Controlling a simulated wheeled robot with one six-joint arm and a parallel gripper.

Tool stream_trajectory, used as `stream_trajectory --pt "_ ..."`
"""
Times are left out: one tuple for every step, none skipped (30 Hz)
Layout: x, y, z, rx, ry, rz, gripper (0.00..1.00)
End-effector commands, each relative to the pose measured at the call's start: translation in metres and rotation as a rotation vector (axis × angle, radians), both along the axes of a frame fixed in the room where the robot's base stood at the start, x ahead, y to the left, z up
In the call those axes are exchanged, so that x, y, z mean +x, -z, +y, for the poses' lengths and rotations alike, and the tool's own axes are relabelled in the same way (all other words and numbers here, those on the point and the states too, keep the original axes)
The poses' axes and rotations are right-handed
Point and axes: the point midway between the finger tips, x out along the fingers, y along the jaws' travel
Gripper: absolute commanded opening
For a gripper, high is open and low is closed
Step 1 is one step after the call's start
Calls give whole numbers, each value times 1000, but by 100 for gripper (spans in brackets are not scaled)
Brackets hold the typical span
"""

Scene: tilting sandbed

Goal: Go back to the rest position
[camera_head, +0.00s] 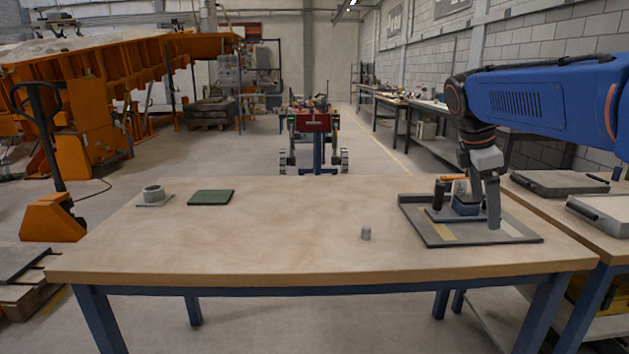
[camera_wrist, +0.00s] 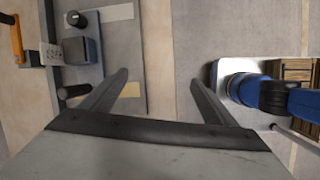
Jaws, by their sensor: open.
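My gripper (camera_head: 486,200) hangs pointing down over the right part of the table, above or just in front of the grey tray (camera_head: 440,237). In the wrist view my gripper (camera_wrist: 158,84) has its two dark fingers spread wide, with only bare surface between them. It is open and empty. A blue block (camera_wrist: 84,50) and a black cylinder (camera_wrist: 74,19) lie left of the fingers in that view, apart from them. In the head view one finger hides part of the tray, and I cannot tell its height above it.
A green pad (camera_head: 211,197) and a grey ring on a plate (camera_head: 153,194) sit at the left. A side bench (camera_head: 575,212) stands at the right.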

Motion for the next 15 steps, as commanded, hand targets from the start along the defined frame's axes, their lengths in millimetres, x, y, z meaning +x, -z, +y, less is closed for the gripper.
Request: stream_trajectory --pt "-9 3 3 11 27 -19 81" --pt "-14 5 4 19 45 -31 81" --pt "-21 8 7 30 75 -52 81" --pt "-27 11 9 41 100 -66 81" --pt "-34 14 12 53 127 -83 81" --pt "-44 18 15 70 168 -109 81" --pt "-52 22 18 84 201 -128 81" --pt "-60 27 22 100 237 -149 81" --pt "-71 34 26 121 284 -174 81" --pt "-79 38 29 138 320 -194 81" --pt "-87 43 32 155 356 -213 81" --pt "-97 50 36 177 404 -238 81" --pt "-105 55 38 195 442 -254 81" --pt "-113 61 42 214 480 -272 81" --pt "-123 68 45 236 529 -293 81"
